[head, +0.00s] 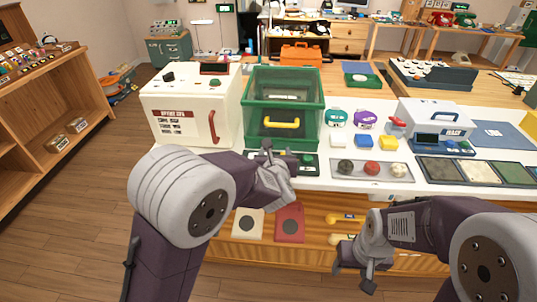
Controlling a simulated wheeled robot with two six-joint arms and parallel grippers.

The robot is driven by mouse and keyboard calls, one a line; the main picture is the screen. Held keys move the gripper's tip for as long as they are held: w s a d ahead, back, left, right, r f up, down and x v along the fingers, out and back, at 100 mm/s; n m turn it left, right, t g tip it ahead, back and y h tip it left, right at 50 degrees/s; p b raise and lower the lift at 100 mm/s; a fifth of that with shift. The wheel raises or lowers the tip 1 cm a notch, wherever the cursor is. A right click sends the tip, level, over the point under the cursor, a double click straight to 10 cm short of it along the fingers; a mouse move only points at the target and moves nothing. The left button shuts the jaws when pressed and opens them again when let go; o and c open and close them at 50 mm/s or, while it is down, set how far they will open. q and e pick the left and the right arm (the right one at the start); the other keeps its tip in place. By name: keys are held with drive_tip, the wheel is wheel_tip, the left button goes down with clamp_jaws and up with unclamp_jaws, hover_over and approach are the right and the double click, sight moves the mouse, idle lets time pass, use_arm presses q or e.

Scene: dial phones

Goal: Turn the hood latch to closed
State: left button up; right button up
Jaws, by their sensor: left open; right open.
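A green box with a clear hood (283,85) stands on the white counter, with a yellow handle (281,123) across its front. A dark panel (313,170) with a green knob (307,159) lies just in front of it. I cannot tell for sure which part is the hood latch; my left gripper covers part of this area. My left gripper (277,162) is open, over the panel's left part, and it is unclear whether it touches anything. My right gripper (352,262) is open, low in front of the counter's drawers, away from the hood.
A white cabinet with a red handle (213,127) stands left of the hood. To the right are jars, coloured blocks, a tray of round knobs (371,169) and a white box with a red lever (397,122). Drawers with yellow handles (345,218) are below the counter.

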use_arm(q)
drive_tip(key=s+d+f+m+h, duration=0.1)
drive_tip(key=s+d+f, duration=0.1)
drive_tip(key=s+d, duration=0.1)
drive_tip(key=x, duration=0.9)
drive_tip(key=shift+w+d+f, duration=0.1)
drive_tip(key=shift+w+d, duration=0.1)
use_arm(e)
drive_tip(key=shift+s+a+f, duration=0.1)
drive_tip(key=shift+s+f, duration=0.25)
drive_tip(key=shift+s, duration=0.35)
use_arm(q)
drive_tip(key=shift+c, duration=0.4)
